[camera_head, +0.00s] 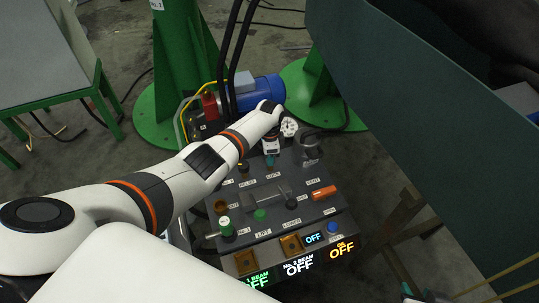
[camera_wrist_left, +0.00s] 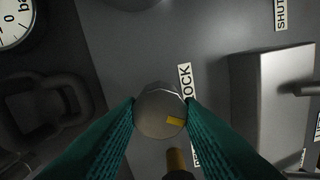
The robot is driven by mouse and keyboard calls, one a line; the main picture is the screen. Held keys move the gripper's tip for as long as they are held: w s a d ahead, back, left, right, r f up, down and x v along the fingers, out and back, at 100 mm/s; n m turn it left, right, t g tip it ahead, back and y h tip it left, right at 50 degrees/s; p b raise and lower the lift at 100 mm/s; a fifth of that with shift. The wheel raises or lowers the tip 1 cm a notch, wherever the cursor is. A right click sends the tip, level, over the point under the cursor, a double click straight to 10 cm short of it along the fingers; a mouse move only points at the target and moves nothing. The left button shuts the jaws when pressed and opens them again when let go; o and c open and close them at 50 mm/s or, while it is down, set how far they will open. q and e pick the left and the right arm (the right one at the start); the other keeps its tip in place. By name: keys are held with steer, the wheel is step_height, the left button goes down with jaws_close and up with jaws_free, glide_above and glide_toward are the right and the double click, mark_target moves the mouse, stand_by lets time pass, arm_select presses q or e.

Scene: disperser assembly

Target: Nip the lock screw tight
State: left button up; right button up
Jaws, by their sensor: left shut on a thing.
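The lock screw (camera_wrist_left: 162,112) is a round grey metal head with a small yellow mark on its lower right, beside a label reading "LOCK" in the left wrist view. The two teal fingers of my left gripper (camera_wrist_left: 160,118) press on it from both sides, shut on it. In the head view my left gripper (camera_head: 271,144) reaches the back of the control console (camera_head: 285,222), and the screw is hidden there.
A pressure gauge (camera_wrist_left: 14,22) and a dark looped part (camera_wrist_left: 45,105) lie left of the screw. A grey block (camera_wrist_left: 268,95) stands to the right. The console also carries an orange handle (camera_head: 323,192), a blue button (camera_head: 332,228) and lit displays (camera_head: 298,267).

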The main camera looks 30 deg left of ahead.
stand_by(0.4)
arm_select(q)
steer(key=o, duration=1)
steer(key=shift+r, duration=0.1)
